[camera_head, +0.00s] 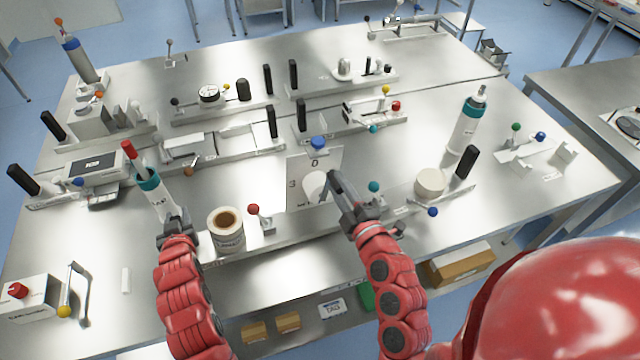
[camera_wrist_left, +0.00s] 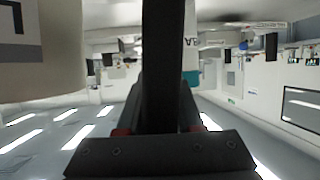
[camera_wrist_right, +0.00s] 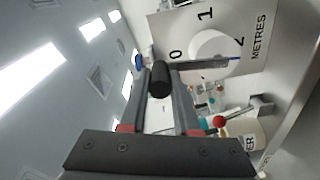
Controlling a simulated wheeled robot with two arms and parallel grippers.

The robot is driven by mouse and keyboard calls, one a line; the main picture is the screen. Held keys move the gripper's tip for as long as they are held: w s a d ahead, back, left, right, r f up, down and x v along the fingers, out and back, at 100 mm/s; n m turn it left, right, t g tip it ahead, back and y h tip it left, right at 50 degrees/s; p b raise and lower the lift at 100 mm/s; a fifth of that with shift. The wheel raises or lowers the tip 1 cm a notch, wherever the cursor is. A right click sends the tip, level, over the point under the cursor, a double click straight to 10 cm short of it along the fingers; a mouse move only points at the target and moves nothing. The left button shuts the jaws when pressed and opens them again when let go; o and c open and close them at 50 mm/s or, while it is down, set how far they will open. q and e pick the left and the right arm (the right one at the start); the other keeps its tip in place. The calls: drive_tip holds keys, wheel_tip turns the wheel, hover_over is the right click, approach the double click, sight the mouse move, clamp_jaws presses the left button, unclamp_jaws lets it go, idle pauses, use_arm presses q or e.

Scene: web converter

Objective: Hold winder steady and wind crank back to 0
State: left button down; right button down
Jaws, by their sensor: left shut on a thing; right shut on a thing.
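The winder has a white dial plate (camera_head: 297,172) marked 0 and 3 in the head view. In the right wrist view the dial (camera_wrist_right: 258,15) shows 0, 1, 2 and METRES around a white hub (camera_wrist_right: 209,47). My right gripper (camera_wrist_right: 160,92) is shut on the crank's black knob (camera_wrist_right: 160,78), close to the 0 side in that view. In the head view the right gripper (camera_head: 342,192) covers the dial's right side. My left gripper (camera_head: 176,222) is at the winder's left end. It is shut on a black upright handle (camera_wrist_left: 163,65), mostly hidden in the head view.
A label roll (camera_head: 226,232) and a red-knobbed lever (camera_head: 253,210) stand between my grippers. A teal-banded bottle (camera_head: 149,182) stands just behind the left gripper. A white round part (camera_head: 430,182) is right of the dial.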

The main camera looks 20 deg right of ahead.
use_arm(q)
drive_tip(key=shift+r, duration=0.1)
use_arm(e)
drive_tip(key=shift+a+n, duration=0.55)
drive_tip(key=shift+n, duration=0.15)
drive_tip(key=c, duration=0.7)
unclamp_jaws()
drive_tip(key=shift+o, duration=0.2)
